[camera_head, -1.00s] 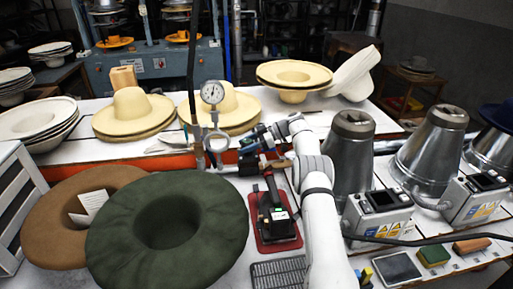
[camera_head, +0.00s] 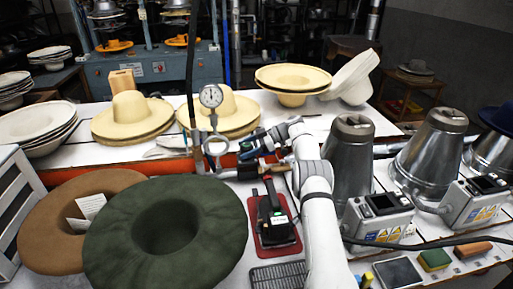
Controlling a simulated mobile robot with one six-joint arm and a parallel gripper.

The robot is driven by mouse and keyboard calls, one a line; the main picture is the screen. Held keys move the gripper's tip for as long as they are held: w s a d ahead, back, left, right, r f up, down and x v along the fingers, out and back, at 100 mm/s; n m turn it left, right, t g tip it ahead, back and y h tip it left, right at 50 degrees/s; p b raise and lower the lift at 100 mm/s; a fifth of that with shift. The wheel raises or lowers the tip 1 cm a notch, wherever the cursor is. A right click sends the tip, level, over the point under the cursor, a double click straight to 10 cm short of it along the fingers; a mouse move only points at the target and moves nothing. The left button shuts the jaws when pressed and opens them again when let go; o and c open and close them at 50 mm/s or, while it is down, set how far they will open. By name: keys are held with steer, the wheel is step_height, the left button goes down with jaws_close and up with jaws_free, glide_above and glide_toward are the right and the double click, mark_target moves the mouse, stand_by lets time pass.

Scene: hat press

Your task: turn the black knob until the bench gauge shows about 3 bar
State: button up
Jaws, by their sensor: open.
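The bench gauge (camera_head: 211,96) is a small round white dial on an upright pipe behind the green hat. Its scale and needle are too small to read. A round ring-shaped fitting (camera_head: 215,144) sits below it on the same pipework. I cannot make out the black knob clearly among the dark fittings there. My gripper (camera_head: 243,151) is open, just right of the pipework and lower than the dial. I cannot tell whether it touches anything.
A green hat (camera_head: 205,225) and a brown hat (camera_head: 45,235) lie at front left. A black iron (camera_head: 272,215) stands on a red mat below my gripper. Metal cones (camera_head: 430,150) and control boxes (camera_head: 378,215) fill the right. Straw hats (camera_head: 130,112) lie behind.

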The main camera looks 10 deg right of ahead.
mark_target(247, 144)
step_height(247, 144, up, 10)
stand_by(0.6)
